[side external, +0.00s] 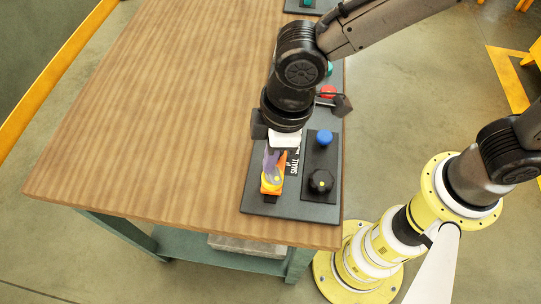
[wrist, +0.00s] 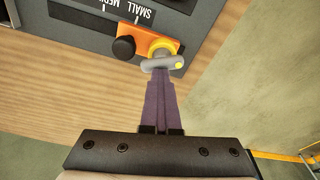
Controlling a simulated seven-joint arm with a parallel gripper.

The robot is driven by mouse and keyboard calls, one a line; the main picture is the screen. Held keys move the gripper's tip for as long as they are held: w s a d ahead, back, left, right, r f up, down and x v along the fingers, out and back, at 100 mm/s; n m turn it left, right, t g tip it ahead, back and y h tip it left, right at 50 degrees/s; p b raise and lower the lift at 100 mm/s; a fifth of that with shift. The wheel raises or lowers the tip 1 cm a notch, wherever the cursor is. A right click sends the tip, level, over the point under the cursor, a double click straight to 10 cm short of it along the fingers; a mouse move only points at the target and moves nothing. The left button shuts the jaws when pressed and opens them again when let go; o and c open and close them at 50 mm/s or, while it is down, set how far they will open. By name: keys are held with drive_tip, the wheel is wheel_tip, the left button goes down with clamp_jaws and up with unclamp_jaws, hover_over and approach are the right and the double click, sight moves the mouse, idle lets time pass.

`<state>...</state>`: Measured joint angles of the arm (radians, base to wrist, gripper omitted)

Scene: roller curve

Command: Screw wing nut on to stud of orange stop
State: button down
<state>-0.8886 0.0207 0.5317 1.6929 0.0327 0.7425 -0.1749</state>
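The orange stop (wrist: 150,33) lies on the dark panel beside the SMALL / MED lettering, with a black knob (wrist: 124,48) at one end and a yellow ring (wrist: 162,47) at the other. The grey wing nut (wrist: 153,66) has a yellow dot on one wing and sits right at the yellow ring. Whether it is on the stud cannot be told; the stud is hidden. My gripper (wrist: 164,75) has its purple fingers together, tips at the wing nut, and appears shut on it. In the side view, the fingers reach down to the orange stop (side external: 277,180).
The dark panel (side external: 258,207) lies along the wooden table's right edge. Beside the stop is a plate with a blue knob (side external: 324,138) and a black knob (side external: 321,181). A red knob (side external: 328,91) stands farther back. The table's left side (side external: 160,100) is clear.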

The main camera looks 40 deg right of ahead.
drive_tip(key=shift+s+d+f+m+h, duration=0.1)
drive_tip(key=shift+d+f+m+h, duration=0.15)
drive_tip(key=shift+f+m, duration=0.35)
drive_tip(key=shift+s+d+f+m+h, duration=0.15)
drive_tip(key=shift+d+f+m, duration=0.15)
drive_tip(key=shift+m, duration=0.4)
drive_tip(key=shift+a+m, duration=0.1)
drive_tip(key=shift+m, duration=0.5)
drive_tip(key=m, duration=0.4)
drive_tip(key=c, duration=1.3)
unclamp_jaws()
drive_tip(key=shift+s, duration=0.1)
drive_tip(key=shift+o, duration=0.5)
drive_tip(key=shift+a+r, duration=0.15)
drive_tip(key=shift+r, duration=0.5)
drive_tip(key=shift+w+r, duration=0.2)
drive_tip(key=shift+r, duration=2.4)
